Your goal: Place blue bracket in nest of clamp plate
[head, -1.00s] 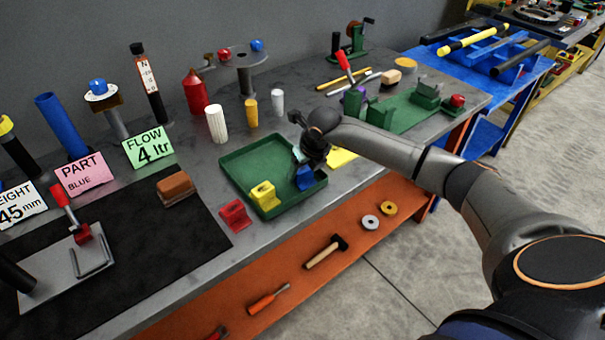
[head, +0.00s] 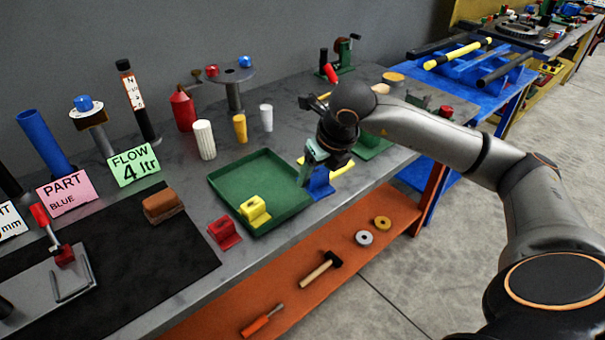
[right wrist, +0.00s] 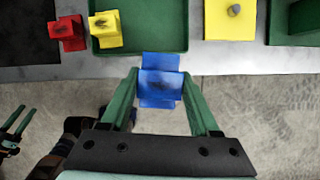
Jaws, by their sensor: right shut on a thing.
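The blue bracket (head: 321,184) is held in my right gripper (head: 312,176), just off the right side of the green tray. In the right wrist view the bracket (right wrist: 160,84) sits between the two green fingers (right wrist: 160,90), over the bench's front edge. The grey clamp plate (head: 40,292) lies on the black mat at the lower left, with a red-handled clamp (head: 55,235) and a U-shaped outline (head: 73,280) that looks like the nest. The nest is empty. My left gripper (right wrist: 15,122) shows small at the right wrist view's left edge, its fingers apart.
The green tray (head: 217,181) has a yellow bracket (head: 255,210) at its near corner. A red bracket (head: 225,233) stands between tray and mat (head: 150,248). A brown block (head: 163,206) lies on the mat. Signs and cylinders line the back.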

